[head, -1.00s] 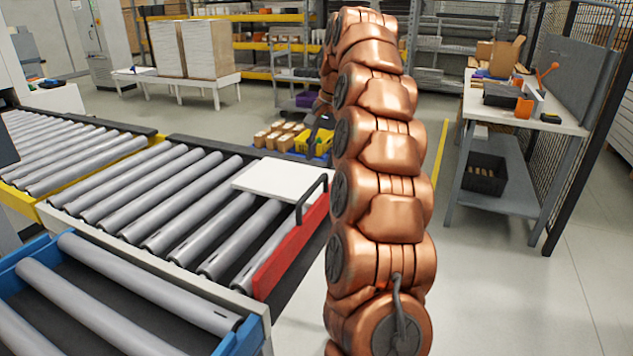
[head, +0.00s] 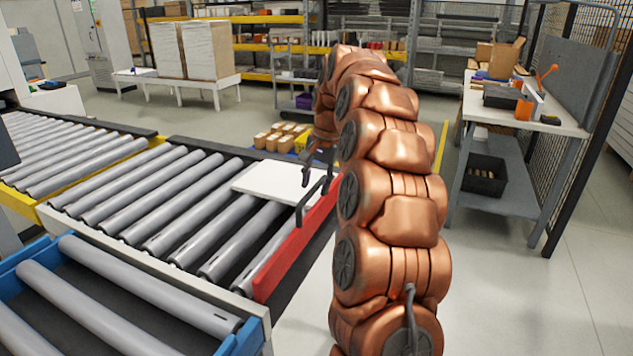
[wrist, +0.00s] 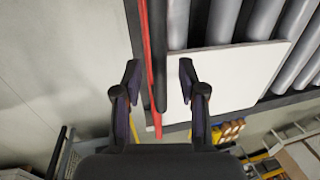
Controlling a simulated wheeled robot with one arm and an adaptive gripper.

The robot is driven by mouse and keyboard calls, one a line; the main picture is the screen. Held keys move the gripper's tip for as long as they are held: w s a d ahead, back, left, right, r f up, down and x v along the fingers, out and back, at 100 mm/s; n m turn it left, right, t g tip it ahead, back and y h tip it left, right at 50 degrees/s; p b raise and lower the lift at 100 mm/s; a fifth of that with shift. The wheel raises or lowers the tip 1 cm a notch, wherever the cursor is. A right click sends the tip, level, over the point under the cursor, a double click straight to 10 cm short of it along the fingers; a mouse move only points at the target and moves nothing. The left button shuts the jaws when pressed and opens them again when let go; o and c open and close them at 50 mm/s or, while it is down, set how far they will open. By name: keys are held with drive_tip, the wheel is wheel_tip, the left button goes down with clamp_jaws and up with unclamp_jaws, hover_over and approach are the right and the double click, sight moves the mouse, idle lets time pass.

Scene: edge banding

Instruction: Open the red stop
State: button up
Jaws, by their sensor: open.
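The red stop (head: 290,252) is a long red bar standing along the right end of the roller conveyor, with a dark handle (head: 299,212) on it. A white panel (head: 268,182) lies on the rollers beside the stop. My gripper (head: 317,178) is open near the far end of the handle, partly hidden by my arm. In the wrist view my gripper (wrist: 159,75) has its fingers to either side of the handle (wrist: 159,50) and the red bar (wrist: 149,70). Nothing is gripped. The depth between the fingertips and the handle is hard to judge.
The grey rollers (head: 165,188) extend left of the stop. A blue-framed roller section (head: 245,338) is at the front left. A workbench (head: 555,122) stands at the right by a mesh fence. Floor right of the conveyor is clear.

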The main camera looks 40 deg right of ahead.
drive_tip(key=shift+c, duration=0.3)
clamp_jaws()
idle(0.4)
drive_tip(key=shift+d, duration=0.1)
